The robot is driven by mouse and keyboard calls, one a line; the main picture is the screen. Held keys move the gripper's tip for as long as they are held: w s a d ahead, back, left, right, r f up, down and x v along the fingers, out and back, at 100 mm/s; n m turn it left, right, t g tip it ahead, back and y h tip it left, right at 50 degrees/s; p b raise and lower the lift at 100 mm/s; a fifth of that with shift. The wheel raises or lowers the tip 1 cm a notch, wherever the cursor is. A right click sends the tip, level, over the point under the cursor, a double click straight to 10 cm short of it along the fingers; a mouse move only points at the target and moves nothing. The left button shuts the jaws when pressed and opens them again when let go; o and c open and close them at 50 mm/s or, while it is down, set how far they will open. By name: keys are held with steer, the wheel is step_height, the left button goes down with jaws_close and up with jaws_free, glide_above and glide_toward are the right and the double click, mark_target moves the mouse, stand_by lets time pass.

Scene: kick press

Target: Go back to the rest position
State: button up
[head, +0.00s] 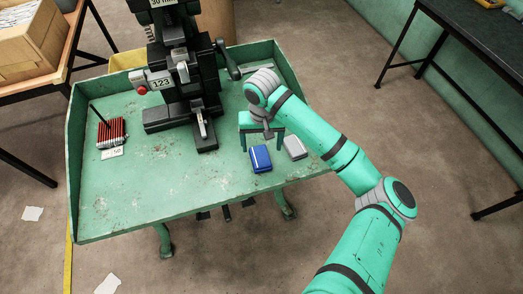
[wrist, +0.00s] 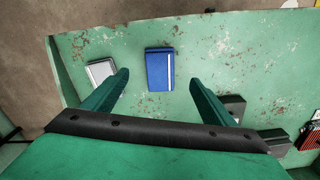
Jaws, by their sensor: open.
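My gripper (head: 261,142) is over the right part of the green press table (head: 150,205), its fingers pointing down. In the wrist view my gripper (wrist: 160,90) is open, with nothing between its two green fingers. A blue box (head: 260,158) with a white stripe lies on the table just below the gripper; it also shows in the wrist view (wrist: 159,69), beyond the fingertips. A grey box (head: 294,147) lies to its right, near the table's right edge, and shows at the left in the wrist view (wrist: 101,70).
The black press (head: 183,75) stands at the back of the table, with a lever on its right side. A rack of red pieces (head: 112,131) sits at the left. A cardboard box (head: 30,40) is on a side bench. A dark table (head: 470,45) stands at the right.

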steer(key=shift+r, duration=0.75)
